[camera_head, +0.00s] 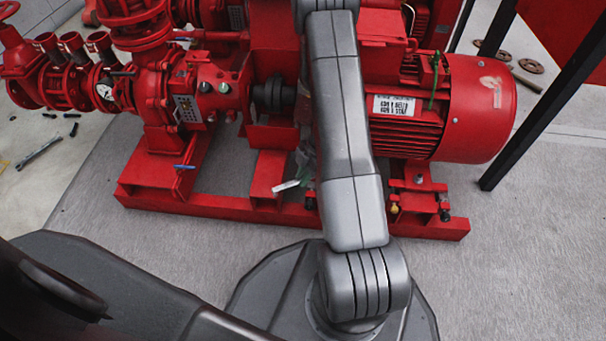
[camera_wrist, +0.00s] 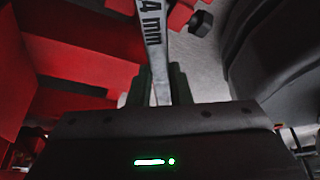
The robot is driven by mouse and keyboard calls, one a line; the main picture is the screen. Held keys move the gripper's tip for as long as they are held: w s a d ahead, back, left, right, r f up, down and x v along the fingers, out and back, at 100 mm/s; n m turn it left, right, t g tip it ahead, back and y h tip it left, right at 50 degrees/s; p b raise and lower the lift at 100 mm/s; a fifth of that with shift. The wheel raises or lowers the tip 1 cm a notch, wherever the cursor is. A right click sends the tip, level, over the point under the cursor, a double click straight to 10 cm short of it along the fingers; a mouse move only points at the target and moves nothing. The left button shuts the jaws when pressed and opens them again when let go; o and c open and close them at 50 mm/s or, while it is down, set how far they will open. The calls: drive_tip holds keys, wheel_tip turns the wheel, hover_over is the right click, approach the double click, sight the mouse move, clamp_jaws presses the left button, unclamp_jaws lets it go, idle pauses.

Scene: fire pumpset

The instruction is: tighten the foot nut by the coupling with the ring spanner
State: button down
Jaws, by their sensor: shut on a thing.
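The ring spanner (camera_wrist: 153,38) shows in the wrist view as a flat grey shaft with "4 mm" legible on it. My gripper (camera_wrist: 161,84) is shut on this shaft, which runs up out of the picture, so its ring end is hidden. A dark hex-headed fastener (camera_wrist: 201,22) stands right of the shaft, apart from it; I cannot tell if it is the foot nut by the coupling. In the head view the dark coupling (camera_head: 273,95) sits between pump and motor.
The red motor (camera_head: 475,108) and pump (camera_head: 157,90) stand on a red base frame (camera_head: 240,207). Dark fasteners (camera_head: 444,212) show at the motor's near foot. Tools (camera_head: 40,152) lie on the floor at left. A black post (camera_head: 545,100) stands at right. Floor before the frame is clear.

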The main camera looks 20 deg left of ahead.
drive_tip(key=shift+f, duration=0.85)
drive_tip(key=shift+s+d+n, duration=0.25)
drive_tip(key=shift+n, duration=0.05)
idle(0.6)
drive_tip(key=shift+r+p, duration=0.8)
drive_tip(key=shift+r, duration=1.75)
